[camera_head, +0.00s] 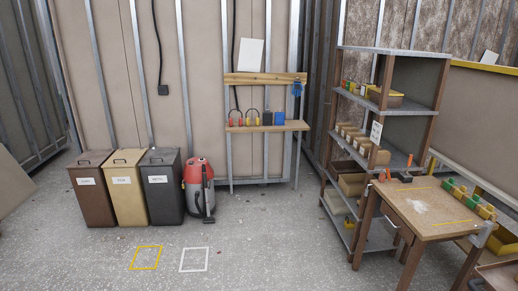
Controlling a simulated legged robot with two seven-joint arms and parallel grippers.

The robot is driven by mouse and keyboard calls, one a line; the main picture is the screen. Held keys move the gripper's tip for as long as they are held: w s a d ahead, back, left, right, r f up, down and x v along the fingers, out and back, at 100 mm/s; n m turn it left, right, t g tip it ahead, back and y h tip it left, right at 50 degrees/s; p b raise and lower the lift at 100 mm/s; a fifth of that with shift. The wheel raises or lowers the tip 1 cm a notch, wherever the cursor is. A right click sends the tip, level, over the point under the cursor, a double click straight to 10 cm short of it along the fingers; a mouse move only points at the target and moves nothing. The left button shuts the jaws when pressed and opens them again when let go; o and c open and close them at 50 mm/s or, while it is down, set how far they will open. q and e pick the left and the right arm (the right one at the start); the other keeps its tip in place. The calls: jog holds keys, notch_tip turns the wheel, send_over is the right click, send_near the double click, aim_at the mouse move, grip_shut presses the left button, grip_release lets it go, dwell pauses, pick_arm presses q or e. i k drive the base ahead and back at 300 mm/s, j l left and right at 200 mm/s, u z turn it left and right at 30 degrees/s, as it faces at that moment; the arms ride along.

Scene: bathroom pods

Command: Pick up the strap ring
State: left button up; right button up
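I cannot tell for sure which thing is the strap ring. Small red, yellow and dark items stand on a narrow wall shelf (270,128) at the back. A dark looped shape (253,112) rises over the yellow item there, and a similar loop (235,113) is over the red item to its left. They are too small to make out clearly. A blue item (297,88) hangs at the right end of the wooden rail above. Neither of my grippers is in view.
Brown, tan and black bins (127,190) and a red-grey vacuum (198,188) stand at the left. A shelving rack (410,112) and wooden worktable (415,208) occupy the right. Yellow (146,257) and white squares (194,260) mark the floor. The middle floor is mostly clear.

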aim_at(382, 177)
jog(key=i+j, duration=0.1)
jog(key=i, duration=2.4)
jog(key=i+j+z, duration=0.1)
jog(key=i+z, duration=0.4)
jog(key=i+j+z, duration=0.3)
jog(key=i+z, duration=0.15)
jog(key=i+j+z, duration=0.95)
jog(key=j, duration=0.15)
jog(key=k, duration=0.05)
